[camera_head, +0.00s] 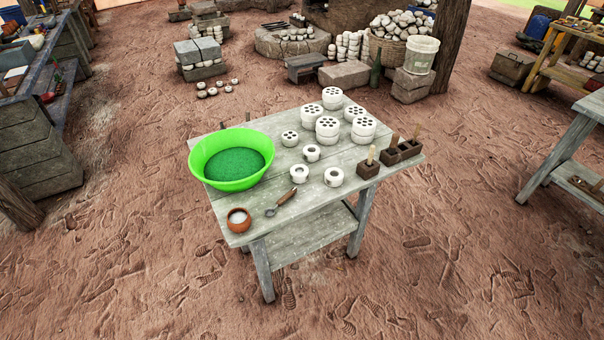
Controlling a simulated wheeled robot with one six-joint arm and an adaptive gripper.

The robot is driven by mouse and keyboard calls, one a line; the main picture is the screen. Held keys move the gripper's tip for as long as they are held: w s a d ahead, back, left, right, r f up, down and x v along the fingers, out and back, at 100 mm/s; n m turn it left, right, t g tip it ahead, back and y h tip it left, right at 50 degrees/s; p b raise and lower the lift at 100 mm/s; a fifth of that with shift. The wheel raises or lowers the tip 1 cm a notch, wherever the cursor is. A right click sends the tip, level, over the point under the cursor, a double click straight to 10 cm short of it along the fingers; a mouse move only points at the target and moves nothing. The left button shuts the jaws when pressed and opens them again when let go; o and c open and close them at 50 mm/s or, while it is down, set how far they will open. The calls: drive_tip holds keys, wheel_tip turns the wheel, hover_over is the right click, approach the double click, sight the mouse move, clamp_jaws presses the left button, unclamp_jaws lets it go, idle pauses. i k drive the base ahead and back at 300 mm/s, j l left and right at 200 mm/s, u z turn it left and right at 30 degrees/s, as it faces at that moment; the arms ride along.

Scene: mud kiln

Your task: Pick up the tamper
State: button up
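On a grey wooden table (235,222), upright wooden sticks stand at the right edge in dark brown blocks or boxes. The nearest stick (371,154) rises from a small brown block (368,171), and others (394,142) stand in a longer brown box (404,153) just behind it. One of these looks like the tamper, but I cannot tell which. A tool with a brown wooden handle (287,198) and a grey metal end (271,211) lies flat near the table's front. My gripper is not in view.
The table also holds a bright green basin (206,150), a small terracotta cup (239,220), white rings (333,177) and several white perforated cylinders (327,127). Open reddish ground surrounds it. Workbenches stand left and right. Stones, a basket and a bucket (421,54) lie behind.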

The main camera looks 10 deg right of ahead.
sight(393, 146)
drive_tip(key=i+j+z, duration=0.35)
drive_tip(key=j, duration=0.3)
drive_tip(key=i+j+z, duration=0.15)
drive_tip(key=j, duration=0.25)
drive_tip(key=i+j+z, duration=0.2)
drive_tip(key=j, duration=0.15)
